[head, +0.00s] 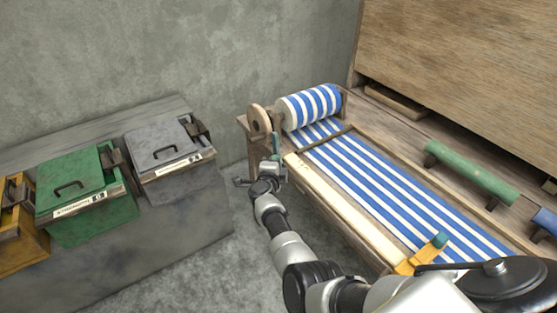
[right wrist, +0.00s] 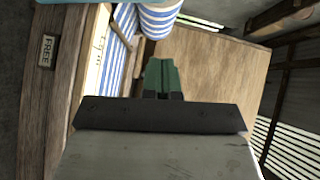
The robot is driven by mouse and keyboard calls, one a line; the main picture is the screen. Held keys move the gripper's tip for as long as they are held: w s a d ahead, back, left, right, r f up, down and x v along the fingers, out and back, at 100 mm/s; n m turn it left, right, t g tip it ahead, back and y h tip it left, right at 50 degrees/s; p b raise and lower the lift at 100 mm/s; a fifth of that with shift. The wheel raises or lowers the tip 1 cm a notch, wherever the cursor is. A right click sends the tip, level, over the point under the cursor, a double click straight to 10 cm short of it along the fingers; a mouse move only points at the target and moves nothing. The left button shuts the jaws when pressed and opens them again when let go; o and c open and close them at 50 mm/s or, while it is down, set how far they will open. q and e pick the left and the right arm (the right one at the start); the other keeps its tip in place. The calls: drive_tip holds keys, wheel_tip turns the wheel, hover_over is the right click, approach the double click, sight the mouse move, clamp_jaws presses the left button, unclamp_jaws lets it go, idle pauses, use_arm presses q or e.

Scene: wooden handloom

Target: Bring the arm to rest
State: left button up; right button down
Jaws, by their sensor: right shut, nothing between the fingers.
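My right arm reaches in from the lower right in the head view, and its gripper (head: 276,148) is at the far left end of the loom, just in front of the striped cloth roll (head: 312,105). In the right wrist view the green fingers of this gripper (right wrist: 161,76) are together and empty. The roll (right wrist: 158,18) shows beyond them there. I cannot tell whether the gripper touches the loom. My left gripper is not in view.
Blue-and-white cloth (head: 385,185) runs along the loom. A yellow piece with a teal knob (head: 440,240) is at its near side. A green-handled bar (head: 470,170) lies behind. Green (head: 85,195) and grey (head: 168,150) lidded bins stand left. A FREE label (right wrist: 47,50) marks a wooden beam.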

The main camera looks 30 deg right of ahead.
drive_tip(key=s+a+f+n+g+y, duration=0.1)
drive_tip(key=s+a+f+n+y, duration=0.2)
drive_tip(key=s+f+n, duration=0.55)
drive_tip(key=s+a+f+n+y, duration=0.3)
drive_tip(key=s+f, duration=0.3)
drive_tip(key=f, duration=0.5)
drive_tip(key=s+a+f+n+g+y, duration=0.1)
drive_tip(key=s+a+f+n+y, duration=0.25)
drive_tip(key=s+f+n, duration=0.4)
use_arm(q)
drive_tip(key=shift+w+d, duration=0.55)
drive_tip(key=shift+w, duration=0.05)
use_arm(e)
drive_tip(key=s+f+n+g, duration=0.2)
drive_tip(key=s+f, duration=0.3)
drive_tip(key=s, duration=0.7)
drive_tip(key=s+f+n+g+y, duration=0.1)
drive_tip(key=s+f+n+g, duration=0.2)
drive_tip(key=s, duration=1)
drive_tip(key=s+f+n+g, duration=0.3)
drive_tip(key=s+f+g, duration=0.2)
drive_tip(key=s, duration=0.8)
wheel_tip(320, 180, down, 2)
drive_tip(key=shift+s+a+f, duration=0.2)
drive_tip(key=shift+s+a, duration=0.05)
drive_tip(key=shift+a, duration=0.1)
drive_tip(key=shift+y, duration=0.25)
